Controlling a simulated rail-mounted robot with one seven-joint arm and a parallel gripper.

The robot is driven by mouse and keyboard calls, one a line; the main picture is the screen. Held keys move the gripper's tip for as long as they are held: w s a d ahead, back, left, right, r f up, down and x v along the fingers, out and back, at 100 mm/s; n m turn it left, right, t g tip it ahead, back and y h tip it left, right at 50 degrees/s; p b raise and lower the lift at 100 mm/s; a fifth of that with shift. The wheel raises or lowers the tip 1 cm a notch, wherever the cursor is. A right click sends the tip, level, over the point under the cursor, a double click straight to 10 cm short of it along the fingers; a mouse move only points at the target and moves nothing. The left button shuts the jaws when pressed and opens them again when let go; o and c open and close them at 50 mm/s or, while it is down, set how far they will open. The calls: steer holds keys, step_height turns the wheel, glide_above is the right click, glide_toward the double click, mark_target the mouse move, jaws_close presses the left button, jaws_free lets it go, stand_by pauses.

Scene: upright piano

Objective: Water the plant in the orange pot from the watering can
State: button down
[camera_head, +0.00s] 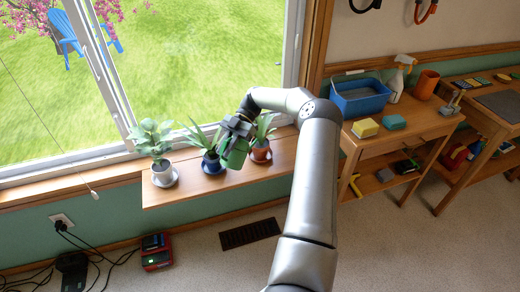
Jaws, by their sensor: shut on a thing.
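My gripper (238,127) is shut on the green watering can (234,154) and holds it above the wooden window shelf (219,183), between the blue pot and the orange pot. The orange pot (261,153) with its leafy plant (264,128) stands upright on a saucer at the right end of the plant row, just right of the can. The can overlaps part of the blue pot's plant in this view. The can's spout is not clear, and I cannot tell whether water is flowing.
The blue pot (212,166) and the white pot (163,176) with plants stand left of the can. The window (190,60) is close behind. At right, a wooden table (400,120) carries a blue basin (360,98), sponges and a spray bottle (401,76).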

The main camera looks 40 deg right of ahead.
mark_target(226, 162)
steer(key=shift+s+a+f+h, duration=0.1)
steer(key=shift+a+f+h, duration=0.2)
steer(key=shift+f, duration=0.2)
steer(key=f+h+b, duration=0.1)
steer(key=f+b, duration=0.1)
steer(key=a+f+t+h+b, duration=0.1)
steer(key=f+b, duration=0.1)
steer(key=f+h+b, duration=0.1)
steer(key=f+b, duration=0.1)
steer(key=shift+s+a+f+h, duration=0.3)
steer(key=shift+a, duration=0.1)
step_height(226, 162, down, 7)
steer(key=t+h+b, duration=0.1)
steer(key=h+b, duration=0.2)
steer(key=b, duration=0.3)
steer(key=shift+d+r+t+h, duration=0.15)
steer(key=shift+t+h, duration=0.15)
steer(key=shift+t, duration=0.1)
steer(key=s+a+r+p, duration=0.1)
steer(key=a+r+p, duration=0.2)
steer(key=a+r, duration=0.1)
steer(key=shift+s+a+r+p, duration=0.2)
steer(key=shift+a+r+p, duration=0.15)
steer(key=shift+r, duration=0.2)
